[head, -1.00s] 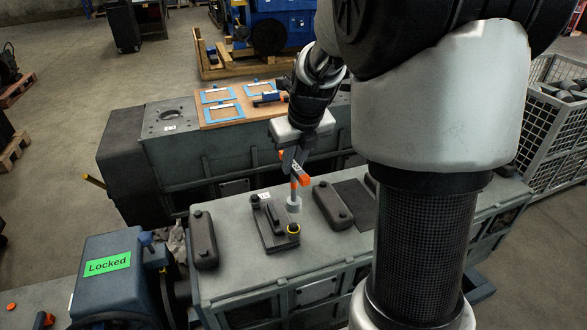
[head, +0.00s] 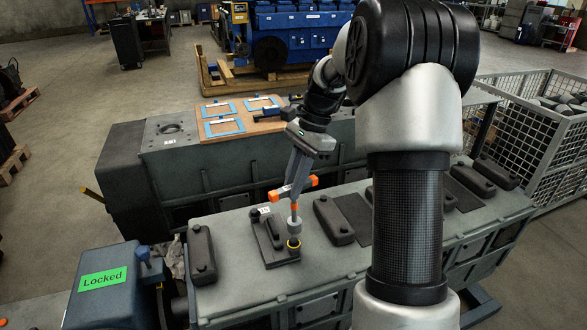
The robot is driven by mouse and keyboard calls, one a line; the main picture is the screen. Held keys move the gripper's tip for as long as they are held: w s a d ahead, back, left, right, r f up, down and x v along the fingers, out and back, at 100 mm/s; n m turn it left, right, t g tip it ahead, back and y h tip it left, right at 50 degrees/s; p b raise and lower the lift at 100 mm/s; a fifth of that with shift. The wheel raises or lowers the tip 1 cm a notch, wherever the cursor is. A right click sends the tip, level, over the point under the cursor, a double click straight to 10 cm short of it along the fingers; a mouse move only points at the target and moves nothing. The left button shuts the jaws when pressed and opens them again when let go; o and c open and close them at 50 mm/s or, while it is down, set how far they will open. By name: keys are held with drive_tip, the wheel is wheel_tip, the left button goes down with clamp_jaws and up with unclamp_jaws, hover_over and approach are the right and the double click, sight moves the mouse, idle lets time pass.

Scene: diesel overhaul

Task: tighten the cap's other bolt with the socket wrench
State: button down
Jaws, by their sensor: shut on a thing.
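My gripper (head: 294,183) is shut on the orange-handled socket wrench (head: 306,181) and holds it upright above the near engine block (head: 230,285). The wrench's grey socket (head: 294,227) points down at the near end of the dark cap (head: 270,238). A yellow-ringed bolt position (head: 293,243) on the cap lies directly under the socket. Whether the socket touches the bolt or hovers just above it, I cannot tell. The cap's far end carries a small white label (head: 263,210). The bolt head inside the ring is hidden by the socket.
Dark covers flank the cap, one at left (head: 201,254) and one at right (head: 333,219). Behind stands a second block with a wooden board (head: 240,126) bearing blue frames. A mesh crate (head: 540,150) is at right.

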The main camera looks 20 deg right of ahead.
drive_tip(key=n+g+p, duration=0.1)
drive_tip(key=n, duration=0.2)
drive_tip(key=shift+f+p, duration=0.15)
drive_tip(key=shift+p, duration=0.2)
drive_tip(key=shift+f+n, duration=0.3)
drive_tip(key=shift+f, duration=0.05)
drive_tip(key=shift+f+h+b, duration=0.3)
drive_tip(key=shift+f+b, duration=0.35)
drive_tip(key=shift+f, duration=0.7)
